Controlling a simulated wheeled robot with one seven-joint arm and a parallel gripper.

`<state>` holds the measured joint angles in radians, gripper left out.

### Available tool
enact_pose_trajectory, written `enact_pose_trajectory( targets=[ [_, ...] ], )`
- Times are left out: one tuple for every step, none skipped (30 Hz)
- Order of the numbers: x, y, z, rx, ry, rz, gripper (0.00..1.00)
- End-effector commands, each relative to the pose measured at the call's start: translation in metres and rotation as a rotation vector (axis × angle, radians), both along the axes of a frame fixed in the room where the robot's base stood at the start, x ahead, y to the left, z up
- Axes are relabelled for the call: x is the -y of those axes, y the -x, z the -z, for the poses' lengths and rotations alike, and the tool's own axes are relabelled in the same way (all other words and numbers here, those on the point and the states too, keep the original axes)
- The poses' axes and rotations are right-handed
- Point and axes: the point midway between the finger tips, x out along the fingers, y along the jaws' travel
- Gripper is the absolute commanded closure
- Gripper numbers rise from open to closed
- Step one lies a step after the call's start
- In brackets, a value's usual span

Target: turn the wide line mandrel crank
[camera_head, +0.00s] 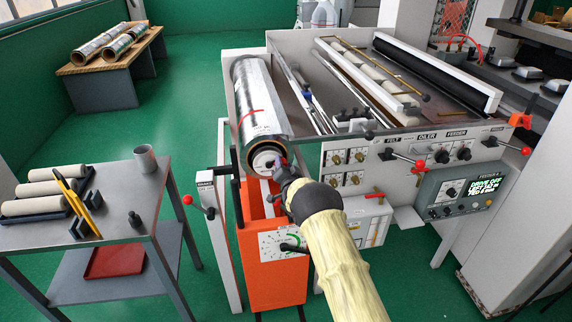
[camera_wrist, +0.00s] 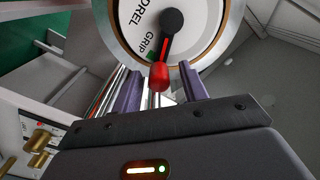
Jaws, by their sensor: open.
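The mandrel end disc (camera_wrist: 200,22) is white with a tan rim and printed words, partly legible as "GRIP". It fills the top of the wrist view. The crank (camera_wrist: 166,50) runs from a black hub down to a red knob (camera_wrist: 158,76). My gripper (camera_wrist: 160,84) is open, with one purple finger on each side of the knob in the picture. I cannot tell whether either finger touches it. In the head view the disc (camera_head: 262,161) sits at the near end of the foil roll (camera_head: 259,98), and my gripper (camera_head: 283,168) is at its right edge, hiding most of the crank.
An orange cabinet (camera_head: 272,285) stands below the roll. A red-knobbed brake lever (camera_head: 188,200) is to its left. The machine's control panel (camera_head: 460,190) is at right. A side table (camera_head: 120,220) with rollers and a cup stands left, with green floor between.

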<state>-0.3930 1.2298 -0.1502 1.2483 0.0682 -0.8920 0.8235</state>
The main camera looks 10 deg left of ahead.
Motion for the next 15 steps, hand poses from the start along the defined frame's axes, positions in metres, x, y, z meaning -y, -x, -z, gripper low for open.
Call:
enact_pose_trajectory(
  targets=[
    [-0.0005,-0.001,-0.0003,0.0,0.0,0.0,0.57],
    [-0.0005,-0.0013,-0.0004,0.001,0.0,-0.001,0.57],
    [-0.0006,-0.0016,-0.0004,0.001,0.0,0.0,0.57],
    [-0.0006,-0.0016,-0.0004,0.001,0.0,0.0,0.57],
    [-0.0006,-0.0016,-0.0004,0.001,0.0,0.001,0.57],
    [-0.0005,-0.0015,-0.0004,0.0,0.0,0.0,0.57],
    [-0.0005,-0.0015,-0.0004,0.0,0.0,0.0,0.57],
    [-0.0005,-0.0014,-0.0004,0.0,0.0,0.0,0.57],
    [-0.0005,-0.0014,-0.0004,0.0,0.0,0.0,0.59],
    [-0.0005,-0.0014,-0.0004,0.0,0.0,0.0,0.65],
    [-0.0005,-0.0013,-0.0003,0.0,0.0,0.0,0.7],
    [-0.0005,-0.0013,-0.0003,0.0,0.0,0.0,0.78],
    [-0.0005,-0.0013,-0.0003,0.0,0.0,0.0,0.84],
    [-0.0006,-0.0013,-0.0003,0.001,0.0,-0.001,0.9],
    [-0.0007,-0.0013,-0.0004,0.001,0.0,-0.001,0.98]
  ],
)
